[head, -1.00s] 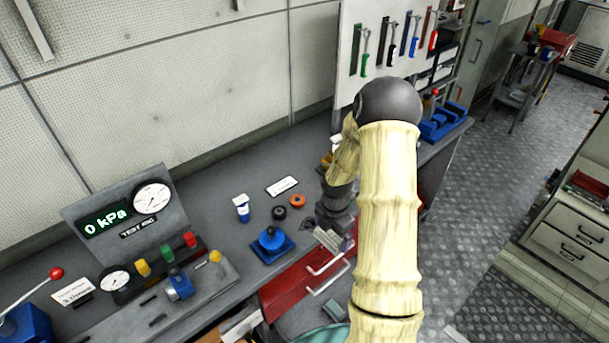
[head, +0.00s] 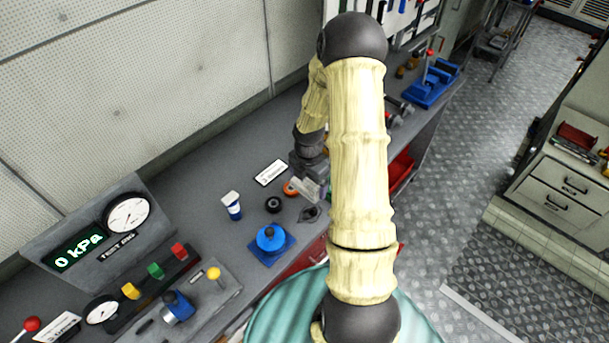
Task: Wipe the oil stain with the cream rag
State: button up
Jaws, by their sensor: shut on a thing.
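My gripper (head: 308,181) points down over the bench top, right of the orange ring. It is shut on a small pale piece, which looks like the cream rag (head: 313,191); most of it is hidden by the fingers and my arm. A small dark patch on the grey bench, which looks like the oil stain (head: 309,214), lies just below the gripper in the picture, close to the front edge. I cannot tell whether the rag touches the bench.
On the bench (head: 215,262), a black ring (head: 273,205), an orange ring (head: 291,188), a blue-and-white bottle (head: 232,206), a white label (head: 271,173) and a blue fixture (head: 270,241) stand left of the gripper. A pressure test panel (head: 97,238) is farther left. A red drawer (head: 399,172) shows right.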

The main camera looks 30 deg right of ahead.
jog(key=shift+s+a, duration=0.1)
jog(key=shift+s, duration=0.1)
jog(key=shift+f, duration=0.15)
notch_tip(320, 180, down, 5)
jog(key=b, duration=0.4)
jog(key=shift+r, duration=0.2)
jog(key=shift+w, duration=0.1)
